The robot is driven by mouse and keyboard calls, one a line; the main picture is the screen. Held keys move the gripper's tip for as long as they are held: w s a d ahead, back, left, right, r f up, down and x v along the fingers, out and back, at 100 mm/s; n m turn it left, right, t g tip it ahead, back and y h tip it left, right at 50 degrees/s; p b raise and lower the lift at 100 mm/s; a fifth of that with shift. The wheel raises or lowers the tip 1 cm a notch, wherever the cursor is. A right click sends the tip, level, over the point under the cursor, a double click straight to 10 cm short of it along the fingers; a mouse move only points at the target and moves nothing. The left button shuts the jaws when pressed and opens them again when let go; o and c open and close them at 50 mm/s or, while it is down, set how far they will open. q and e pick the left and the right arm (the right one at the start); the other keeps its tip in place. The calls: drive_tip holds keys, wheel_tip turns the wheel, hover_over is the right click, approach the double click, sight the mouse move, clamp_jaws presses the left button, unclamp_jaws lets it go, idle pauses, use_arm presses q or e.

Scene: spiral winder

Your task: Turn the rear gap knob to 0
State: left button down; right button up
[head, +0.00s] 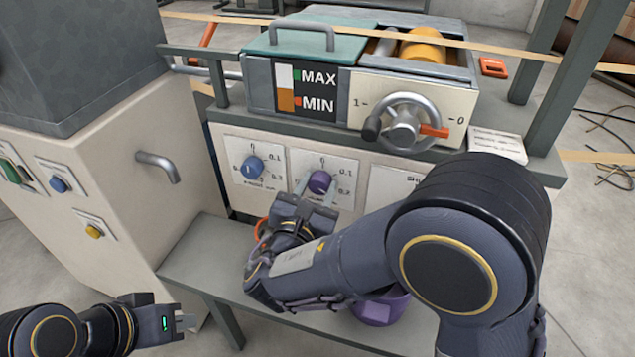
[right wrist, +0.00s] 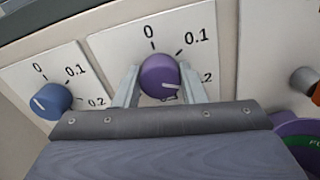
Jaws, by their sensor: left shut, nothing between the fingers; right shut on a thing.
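A purple knob (head: 319,182) sits on a white dial plate marked 0, 0.1 and 0.2 on the machine's front. In the right wrist view the purple knob (right wrist: 158,75) has its white pointer line toward the right, close to the 0.2 side and away from 0. My right gripper (head: 317,190) is shut on this knob, one finger on each side, also in the right wrist view (right wrist: 160,78). A blue knob (head: 252,167) with a similar dial is to its left. The plate captions are hidden or unreadable. My left gripper (head: 188,322) is shut and empty at lower left.
Above are a crank wheel (head: 404,123) with a 1–0 scale and a MAX/MIN gauge (head: 298,90). A grey shelf (head: 205,262) runs below the dials, with a purple container (head: 378,310) partly behind my right arm.

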drive_tip(key=n+p, duration=0.2)
drive_tip(key=p, duration=0.1)
drive_tip(key=n+p, duration=0.3)
drive_tip(key=p, duration=0.1)
drive_tip(key=n+p, duration=0.2)
drive_tip(key=p, duration=0.2)
drive_tip(key=shift+a+r+n, duration=0.1)
drive_tip(key=shift+r+n, duration=0.2)
drive_tip(key=shift+n, duration=0.1)
drive_tip(key=n+p, duration=0.8)
drive_tip(key=p, duration=0.1)
drive_tip(key=shift+f+p, duration=0.15)
drive_tip(key=shift+p, duration=0.2)
drive_tip(key=n+p, duration=0.2)
drive_tip(key=n, duration=0.1)
drive_tip(key=shift+f+n+p, duration=0.15)
drive_tip(key=shift+n+p, duration=0.15)
drive_tip(key=shift+p, duration=0.05)
drive_tip(key=shift+f+n+p, duration=0.15)
drive_tip(key=shift+n+p, duration=0.75)
drive_tip(key=shift+n, duration=0.9)
drive_tip(key=o, duration=1)
drive_tip(key=shift+s, duration=0.1)
